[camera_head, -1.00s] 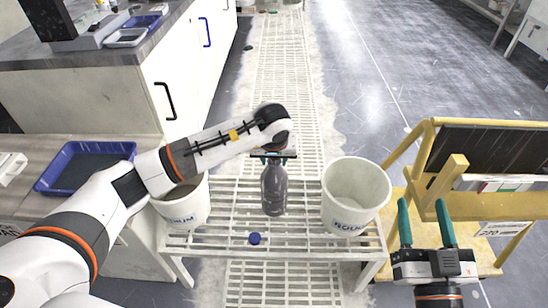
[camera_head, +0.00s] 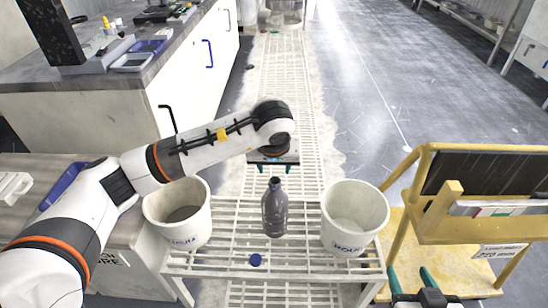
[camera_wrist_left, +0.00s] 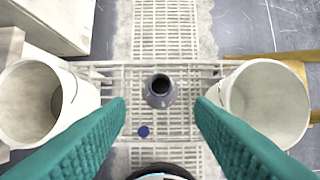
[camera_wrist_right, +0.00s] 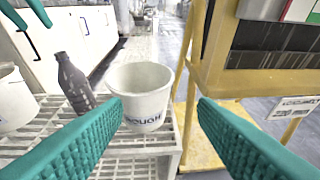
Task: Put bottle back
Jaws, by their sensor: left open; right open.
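A dark grey bottle (camera_head: 275,208) stands upright and uncapped on the white slatted rack (camera_head: 215,258), between two white buckets. In the left wrist view the bottle (camera_wrist_left: 159,90) shows from above, between the spread green fingers. A small blue cap (camera_head: 256,260) lies on the rack in front of the bottle. My right gripper (camera_head: 412,278) is open and empty at the lower right. The bottle (camera_wrist_right: 75,85) also shows in the right wrist view.
The left bucket (camera_head: 178,228) and the right bucket (camera_head: 352,232) flank the bottle closely. A yellow stand (camera_head: 470,237) is at the right. A counter with a blue tray (camera_head: 62,186) is at the left. The aisle behind the rack is open.

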